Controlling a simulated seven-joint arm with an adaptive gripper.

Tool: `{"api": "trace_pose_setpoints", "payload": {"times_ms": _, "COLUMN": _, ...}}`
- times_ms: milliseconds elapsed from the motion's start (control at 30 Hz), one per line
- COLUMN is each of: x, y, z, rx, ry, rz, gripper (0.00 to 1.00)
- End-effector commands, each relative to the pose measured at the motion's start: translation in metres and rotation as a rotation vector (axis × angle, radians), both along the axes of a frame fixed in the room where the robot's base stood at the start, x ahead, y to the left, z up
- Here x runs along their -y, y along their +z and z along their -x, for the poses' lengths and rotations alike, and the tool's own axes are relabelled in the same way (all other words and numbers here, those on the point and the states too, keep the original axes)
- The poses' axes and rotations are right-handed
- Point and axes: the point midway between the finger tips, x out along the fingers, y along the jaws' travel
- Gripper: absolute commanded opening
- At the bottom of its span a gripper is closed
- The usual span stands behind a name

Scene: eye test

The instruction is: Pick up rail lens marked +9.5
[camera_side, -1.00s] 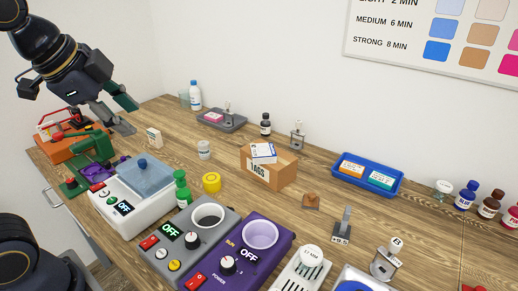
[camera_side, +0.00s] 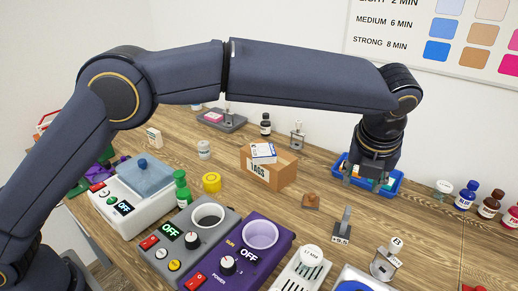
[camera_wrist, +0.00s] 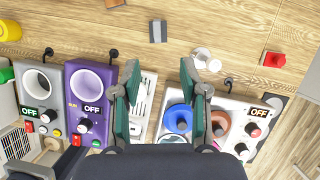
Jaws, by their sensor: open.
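The rail lens marked +9.5 (camera_side: 343,229) stands upright on the wooden table in the side view, a narrow grey piece on a small base with the marking on its front. In the wrist view a small grey block (camera_wrist: 158,32), apparently the same lens, lies beyond my fingertips near the top. My gripper (camera_side: 371,178) is above the table, in front of the blue tray and behind and to the right of the lens, apart from it. In the wrist view my gripper (camera_wrist: 160,78) is open, its green-padded fingers wide apart with nothing held.
A metal stand marked B (camera_side: 385,262) is right of the lens. A small brown block (camera_side: 311,200) is to its left, and a slotted white holder (camera_side: 302,270) is in front. A purple heater (camera_side: 250,245), a TAGS box (camera_side: 268,172) and a blue tray (camera_side: 398,186) stand around.

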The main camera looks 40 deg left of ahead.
Motion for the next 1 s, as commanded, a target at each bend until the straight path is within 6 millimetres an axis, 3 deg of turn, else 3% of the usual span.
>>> {"api": "trace_pose_setpoints", "payload": {"times_ms": 400, "x": -0.011, "y": -0.084, "z": -0.034, "rx": -0.001, "ry": 0.005, "rz": -0.002, "gripper": 0.44}}
{"api": "trace_pose_setpoints", "payload": {"times_ms": 733, "x": -0.014, "y": -0.108, "z": -0.041, "rx": -0.001, "ry": 0.005, "rz": -0.001, "gripper": 0.44}}
{"api": "trace_pose_setpoints", "payload": {"times_ms": 1000, "x": -0.019, "y": -0.146, "z": -0.052, "rx": 0.0, "ry": 0.005, "rz": -0.001, "gripper": 0.44}}
